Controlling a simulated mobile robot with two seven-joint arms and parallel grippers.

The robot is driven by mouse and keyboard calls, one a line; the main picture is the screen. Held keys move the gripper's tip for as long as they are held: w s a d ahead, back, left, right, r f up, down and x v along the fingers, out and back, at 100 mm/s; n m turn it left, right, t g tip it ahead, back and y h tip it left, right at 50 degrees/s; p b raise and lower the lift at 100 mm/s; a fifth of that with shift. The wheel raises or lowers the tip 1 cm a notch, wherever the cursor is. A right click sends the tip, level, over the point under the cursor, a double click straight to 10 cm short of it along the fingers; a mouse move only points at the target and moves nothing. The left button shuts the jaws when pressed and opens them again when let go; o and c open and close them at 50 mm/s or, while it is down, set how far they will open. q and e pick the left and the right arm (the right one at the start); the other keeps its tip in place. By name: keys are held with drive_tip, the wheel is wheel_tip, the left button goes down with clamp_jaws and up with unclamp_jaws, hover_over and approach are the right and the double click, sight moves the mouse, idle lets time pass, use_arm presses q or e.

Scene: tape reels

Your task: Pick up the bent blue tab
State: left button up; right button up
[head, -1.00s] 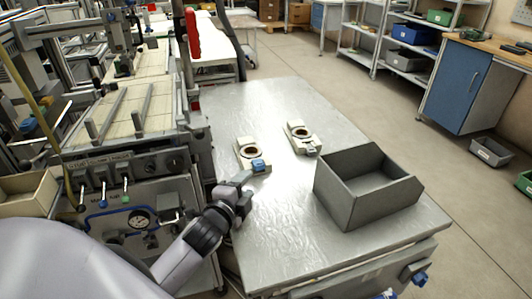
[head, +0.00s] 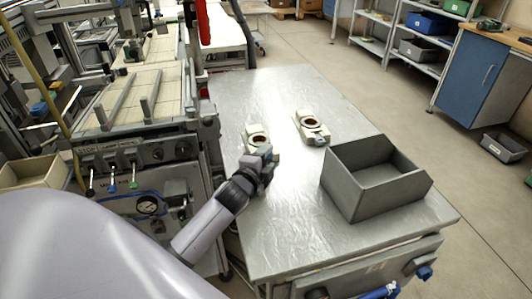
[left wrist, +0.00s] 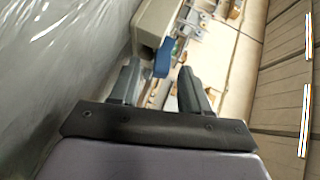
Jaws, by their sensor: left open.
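The bent blue tab (left wrist: 164,57) sticks out from a beige tape reel block, which shows in the left wrist view (left wrist: 153,18) and on the metal table in the head view (head: 255,133). My left gripper (head: 265,153) is at the near side of this block and hides the tab in the head view. In the left wrist view my left gripper (left wrist: 159,68) is open, with the tab just ahead of and between its fingertips. I cannot tell whether they touch it. My right gripper is not in view.
A second beige reel block (head: 311,126) stands to the right on the metal table (head: 290,225). A grey open bin (head: 365,190) stands at the table's right. A machine with levers and a gauge (head: 150,190) borders the table's left. The table's front is clear.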

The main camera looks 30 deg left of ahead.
use_arm(q)
clamp_jaws()
idle(0.3)
